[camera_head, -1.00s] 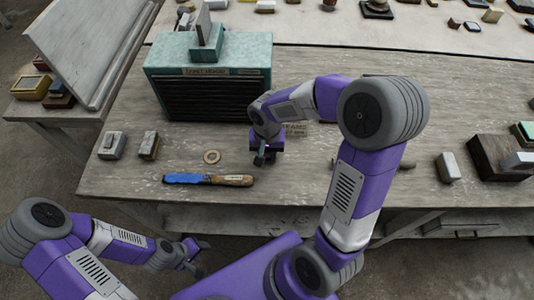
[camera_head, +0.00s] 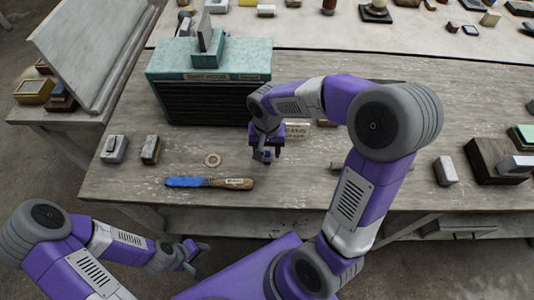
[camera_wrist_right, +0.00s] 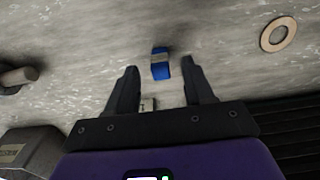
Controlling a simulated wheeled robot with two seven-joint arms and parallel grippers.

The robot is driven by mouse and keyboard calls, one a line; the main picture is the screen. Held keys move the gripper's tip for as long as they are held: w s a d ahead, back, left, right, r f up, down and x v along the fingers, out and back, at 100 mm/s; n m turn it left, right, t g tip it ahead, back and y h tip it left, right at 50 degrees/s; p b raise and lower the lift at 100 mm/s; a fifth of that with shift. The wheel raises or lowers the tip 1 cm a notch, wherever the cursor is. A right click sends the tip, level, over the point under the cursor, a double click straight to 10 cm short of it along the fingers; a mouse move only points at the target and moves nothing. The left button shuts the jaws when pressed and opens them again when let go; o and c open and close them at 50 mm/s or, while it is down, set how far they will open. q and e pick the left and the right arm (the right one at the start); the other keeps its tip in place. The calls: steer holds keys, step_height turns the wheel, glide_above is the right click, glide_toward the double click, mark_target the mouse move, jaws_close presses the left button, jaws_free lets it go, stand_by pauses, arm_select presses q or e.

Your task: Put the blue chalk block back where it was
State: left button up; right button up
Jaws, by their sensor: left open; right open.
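The blue chalk block (camera_wrist_right: 161,68), with a tan band around it, lies on the worn tabletop in the right wrist view. It sits between and slightly beyond the fingertips of my right gripper (camera_wrist_right: 159,72), which is open and does not appear to touch it. In the head view a bit of blue (camera_head: 267,156) shows at the right gripper (camera_head: 265,153), which is low over the table in front of the teal-topped cabinet (camera_head: 165,68). My left gripper (camera_head: 196,249) is open and empty, off the table's front edge.
A wooden ring (camera_head: 212,160) and a blue-bladed tool (camera_head: 205,183) lie left of my right gripper. Two small blocks (camera_head: 114,149) (camera_head: 150,149) stand further left. A small placard (camera_head: 297,131) is just right of the gripper.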

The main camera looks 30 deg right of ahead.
mark_target(267, 155)
step_height(267, 155, up, 7)
steer(key=p, duration=0.1)
steer(key=shift+r+p, duration=0.2)
steer(key=shift+p, duration=0.1)
